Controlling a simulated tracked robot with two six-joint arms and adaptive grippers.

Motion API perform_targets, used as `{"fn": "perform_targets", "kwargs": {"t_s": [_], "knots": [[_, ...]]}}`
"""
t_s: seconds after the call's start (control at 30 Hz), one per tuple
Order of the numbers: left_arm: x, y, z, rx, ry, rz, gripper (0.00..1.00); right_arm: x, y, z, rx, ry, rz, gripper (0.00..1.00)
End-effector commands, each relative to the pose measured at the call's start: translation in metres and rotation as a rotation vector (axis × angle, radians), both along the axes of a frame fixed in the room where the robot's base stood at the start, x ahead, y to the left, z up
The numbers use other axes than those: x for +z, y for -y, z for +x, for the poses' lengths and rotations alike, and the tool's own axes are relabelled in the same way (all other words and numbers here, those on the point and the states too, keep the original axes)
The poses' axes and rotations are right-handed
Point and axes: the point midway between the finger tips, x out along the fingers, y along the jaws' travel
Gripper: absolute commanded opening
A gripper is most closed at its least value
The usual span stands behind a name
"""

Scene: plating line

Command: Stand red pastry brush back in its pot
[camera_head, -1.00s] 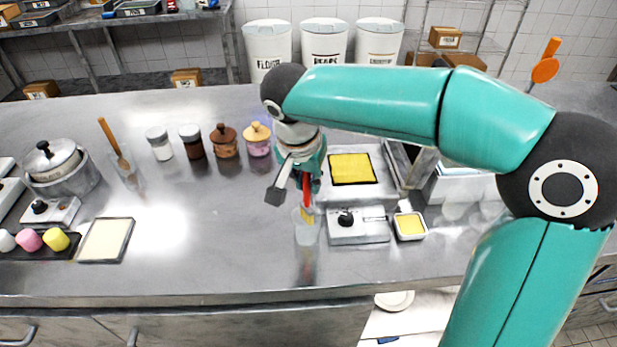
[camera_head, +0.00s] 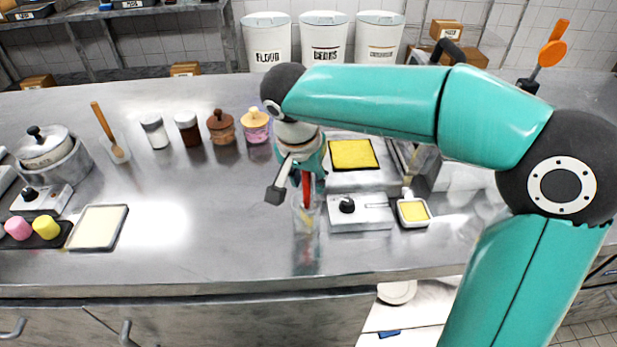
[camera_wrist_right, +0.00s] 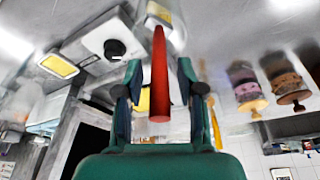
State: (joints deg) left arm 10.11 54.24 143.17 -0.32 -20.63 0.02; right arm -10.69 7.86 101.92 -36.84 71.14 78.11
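The red pastry brush (camera_head: 307,186) stands about upright, its lower end at the clear pot (camera_head: 306,217) on the steel counter. The pot is see-through, so how deep the bristles sit is hard to tell. My right gripper (camera_wrist_right: 160,85) is around the brush's red handle (camera_wrist_right: 160,75). In the right wrist view its two fingers stand apart, with a narrow gap on each side of the handle, so it looks open. In the head view the right gripper (camera_head: 307,174) is above the pot and partly hides the handle. My left gripper is out of view.
A white scale (camera_head: 362,214) and a small yellow-filled dish (camera_head: 413,211) stand just right of the pot. Several jars (camera_head: 221,127) stand behind to the left. A cream tray (camera_head: 98,228) lies at left; the counter between it and the pot is clear.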

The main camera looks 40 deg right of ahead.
Motion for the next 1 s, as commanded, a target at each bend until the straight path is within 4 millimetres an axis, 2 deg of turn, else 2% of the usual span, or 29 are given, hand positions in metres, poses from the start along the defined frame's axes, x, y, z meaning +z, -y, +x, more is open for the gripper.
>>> {"fn": "perform_targets", "kwargs": {"t_s": [0.33, 0.47, 1.0], "knots": [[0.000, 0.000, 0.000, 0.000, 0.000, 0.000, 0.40, 0.001, 0.000, 0.000, 0.000, 0.001, 0.001, 0.48], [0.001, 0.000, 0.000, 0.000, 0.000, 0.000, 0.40, 0.010, -0.002, -0.001, 0.001, 0.004, 0.000, 0.48], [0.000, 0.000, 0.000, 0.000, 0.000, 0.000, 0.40, 0.100, -0.025, -0.015, 0.000, 0.003, 0.001, 0.48]]}}
